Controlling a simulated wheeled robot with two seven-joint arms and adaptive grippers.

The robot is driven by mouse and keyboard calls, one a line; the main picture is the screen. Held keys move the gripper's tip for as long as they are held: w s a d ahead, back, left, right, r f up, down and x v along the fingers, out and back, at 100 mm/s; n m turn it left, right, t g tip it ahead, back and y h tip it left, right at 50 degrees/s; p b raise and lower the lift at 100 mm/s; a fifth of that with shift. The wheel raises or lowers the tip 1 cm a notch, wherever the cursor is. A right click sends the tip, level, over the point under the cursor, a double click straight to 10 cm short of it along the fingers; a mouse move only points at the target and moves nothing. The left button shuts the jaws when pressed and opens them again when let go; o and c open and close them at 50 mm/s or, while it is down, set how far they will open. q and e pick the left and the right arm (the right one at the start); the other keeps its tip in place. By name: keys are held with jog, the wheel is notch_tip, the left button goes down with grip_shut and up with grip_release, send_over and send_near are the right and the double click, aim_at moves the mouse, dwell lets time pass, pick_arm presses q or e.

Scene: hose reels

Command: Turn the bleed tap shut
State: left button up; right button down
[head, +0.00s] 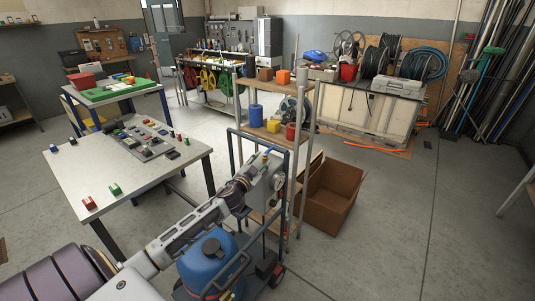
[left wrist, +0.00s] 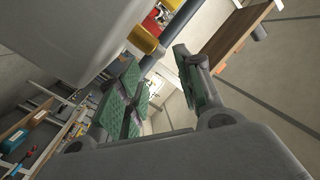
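My left arm reaches from the lower left to the blue-framed trolley (head: 237,150) beside the wooden shelf unit. My left gripper (head: 266,160) is at the top of that trolley, small and partly hidden by its own wrist. In the left wrist view its green-padded fingers (left wrist: 160,88) stand apart, with no object clearly held between them. I cannot pick out the bleed tap for certain; small blue and yellow-green parts show close to the fingers in the head view. A blue tank (head: 207,262) sits low on the trolley. My right gripper is not in view.
An open cardboard box (head: 330,197) stands on the floor right of the trolley. A wooden shelf unit (head: 275,87) with coloured containers is right behind it. A grey-topped table (head: 80,173) with small parts stands left.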

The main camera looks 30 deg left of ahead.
aim_at(268, 152)
pick_arm(q)
jog(key=shift+w+a, duration=0.2)
jog(key=shift+w, duration=1.05)
jog(key=shift+w+a, duration=0.2)
jog(key=shift+w, duration=1)
jog(key=shift+w+a, duration=0.2)
jog(key=shift+w, duration=1.05)
grip_shut()
